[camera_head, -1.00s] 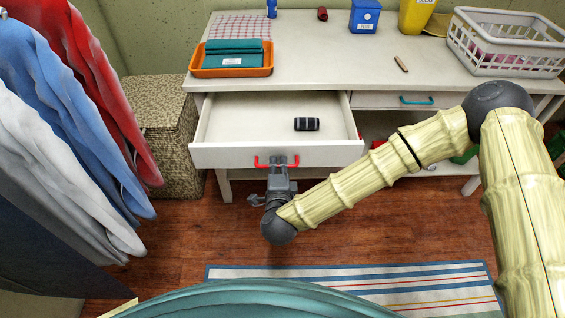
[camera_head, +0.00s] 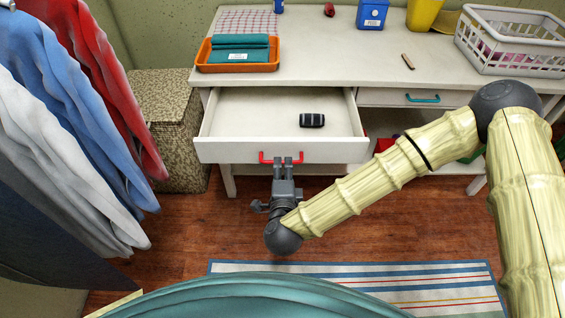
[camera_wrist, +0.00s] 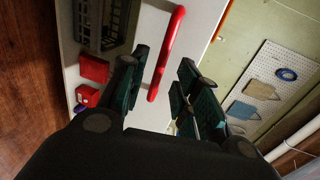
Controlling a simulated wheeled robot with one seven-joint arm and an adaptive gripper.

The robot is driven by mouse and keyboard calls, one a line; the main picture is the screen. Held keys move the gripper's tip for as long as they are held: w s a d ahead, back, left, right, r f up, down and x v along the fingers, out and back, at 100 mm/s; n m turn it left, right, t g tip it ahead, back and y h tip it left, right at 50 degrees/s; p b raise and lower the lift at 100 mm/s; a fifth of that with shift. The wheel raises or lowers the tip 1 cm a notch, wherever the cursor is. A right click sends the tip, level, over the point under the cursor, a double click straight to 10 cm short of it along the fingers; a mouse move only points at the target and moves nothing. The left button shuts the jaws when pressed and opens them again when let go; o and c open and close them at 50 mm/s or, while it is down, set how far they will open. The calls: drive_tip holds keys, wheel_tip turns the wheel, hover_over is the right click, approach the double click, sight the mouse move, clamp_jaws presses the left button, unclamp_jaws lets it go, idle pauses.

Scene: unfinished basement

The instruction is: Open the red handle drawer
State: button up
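The white drawer (camera_head: 225,151) with the red handle (camera_head: 266,157) stands pulled out from under the left side of the desk, its inside showing. A dark banded cylinder (camera_head: 312,120) lies in it. My gripper (camera_head: 288,161) is at the drawer front, fingertips by the handle. In the wrist view the red handle (camera_wrist: 166,55) shows ahead, between the directions of the two parted fingers (camera_wrist: 162,85). The fingers are open and hold nothing; I cannot tell whether a fingertip touches the handle.
The white desk (camera_head: 330,60) carries an orange tray (camera_head: 205,60) with teal cloth, a blue box and a grey basket (camera_head: 515,45). A closed drawer with a teal handle (camera_head: 422,98) is to the right. Hanging clothes (camera_head: 75,120) fill the left; a striped rug (camera_head: 430,285) lies in front.

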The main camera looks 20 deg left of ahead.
drive_tip(key=v, duration=0.8)
idle(0.4)
drive_tip(key=s+d+f+n+g+p, duration=0.1)
drive_tip(key=s+d+f+n+g, duration=0.15)
drive_tip(key=d+f, duration=0.25)
drive_tip(key=s+d+f+n+g+h+p, duration=0.1)
drive_tip(key=d+f+n+g+p, duration=0.15)
drive_tip(key=d+f, duration=0.3)
drive_tip(key=s+d+f+n+g, duration=0.2)
drive_tip(key=d+f+n, duration=0.2)
drive_tip(key=d+f, duration=0.1)
drive_tip(key=s+d+f+n+g+h+p, duration=0.1)
drive_tip(key=s+d, duration=0.5)
drive_tip(key=d, duration=0.7)
drive_tip(key=s+d+f+n+g+h+p, duration=0.1)
drive_tip(key=s+d+g+h, duration=0.3)
drive_tip(key=d, duration=0.9)
drive_tip(key=shift+s+d+f+n+g+p, duration=0.2)
drive_tip(key=shift+s+d+n+g+p, duration=0.1)
drive_tip(key=shift+s+n+g+p, duration=0.75)
